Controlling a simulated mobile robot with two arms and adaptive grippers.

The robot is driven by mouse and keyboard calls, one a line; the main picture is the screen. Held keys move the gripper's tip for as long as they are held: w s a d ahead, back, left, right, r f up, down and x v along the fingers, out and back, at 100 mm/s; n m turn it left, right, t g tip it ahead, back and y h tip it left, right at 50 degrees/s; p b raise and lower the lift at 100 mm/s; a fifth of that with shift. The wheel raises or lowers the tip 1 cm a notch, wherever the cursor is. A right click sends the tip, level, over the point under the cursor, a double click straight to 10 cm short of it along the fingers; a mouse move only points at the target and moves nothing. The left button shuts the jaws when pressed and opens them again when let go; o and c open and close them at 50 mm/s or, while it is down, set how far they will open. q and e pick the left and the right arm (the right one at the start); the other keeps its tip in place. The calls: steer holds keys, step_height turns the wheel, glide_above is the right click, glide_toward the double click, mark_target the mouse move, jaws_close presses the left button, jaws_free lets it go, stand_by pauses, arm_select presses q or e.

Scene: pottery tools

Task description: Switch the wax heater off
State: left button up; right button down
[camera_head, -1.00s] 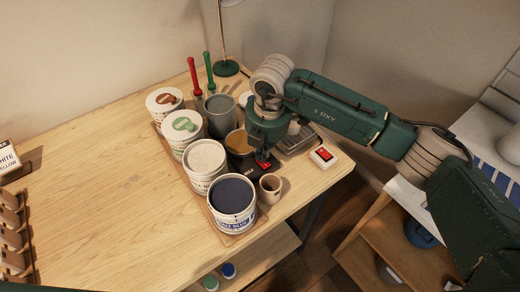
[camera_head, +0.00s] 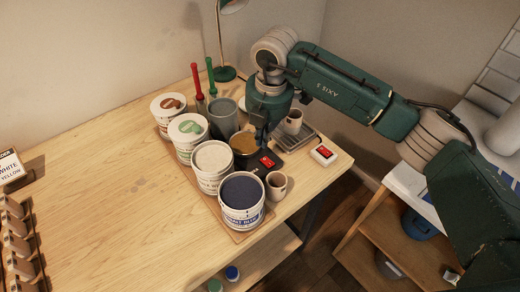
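The wax heater is a dark pot of amber wax (camera_head: 243,143) beside a black base (camera_head: 283,167) with a red switch (camera_head: 267,161) on its front part. I cannot tell which way the switch is set. My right gripper (camera_head: 262,140) points down just behind the red switch, beside the wax pot. It seems to be apart from the switch and holds nothing that I can see. Its fingers are small and dark, so their opening is unclear. My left gripper is not in view.
Glaze tubs (camera_head: 242,198) line the left side, with a small cup (camera_head: 276,184) in front. A white box with a red switch (camera_head: 323,154) lies right, by a grey tray (camera_head: 302,138) and another cup (camera_head: 293,121).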

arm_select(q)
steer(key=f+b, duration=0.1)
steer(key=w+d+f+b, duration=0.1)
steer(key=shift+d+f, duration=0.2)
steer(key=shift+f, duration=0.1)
arm_select(e)
step_height(320, 180, up, 8)
steer(key=w, duration=0.1)
steer(key=shift+w+d+f, duration=0.25)
steer(key=shift+w+d, duration=0.05)
steer(key=shift+a, duration=0.1)
steer(key=shift+s, duration=0.1)
